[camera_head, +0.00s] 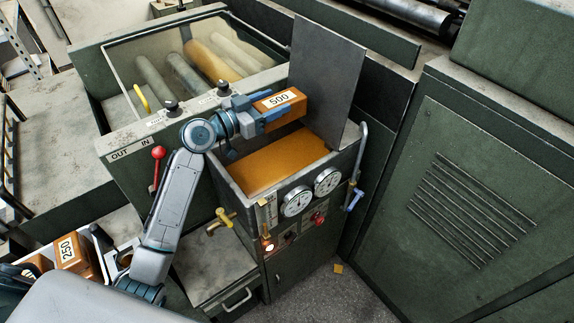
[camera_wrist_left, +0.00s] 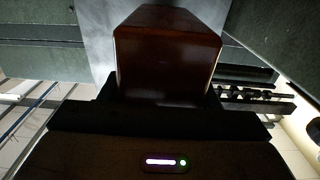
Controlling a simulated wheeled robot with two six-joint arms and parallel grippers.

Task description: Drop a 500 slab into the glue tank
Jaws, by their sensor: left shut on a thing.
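My left gripper (camera_head: 262,112) is shut on an orange-brown slab (camera_head: 284,110) with a white label reading 500. It holds the slab above the open glue tank (camera_head: 335,163), near the tank's raised grey lid plate. The slab shows dark brown in the left wrist view (camera_wrist_left: 166,60), between the fingers. The glue (camera_head: 275,160) in the tank is a flat amber surface below the slab, with a clear gap between them. A slab labelled 250 (camera_head: 78,254) stands at the lower left. My right gripper is not in view.
The grey lid plate (camera_head: 327,70) stands upright behind the tank. Dial gauges (camera_head: 297,202) and a red-knobbed lever (camera_head: 158,153) are on the machine. Glass-covered rollers (camera_head: 187,75) lie behind the arm. A green vented cabinet (camera_head: 470,200) stands at the right.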

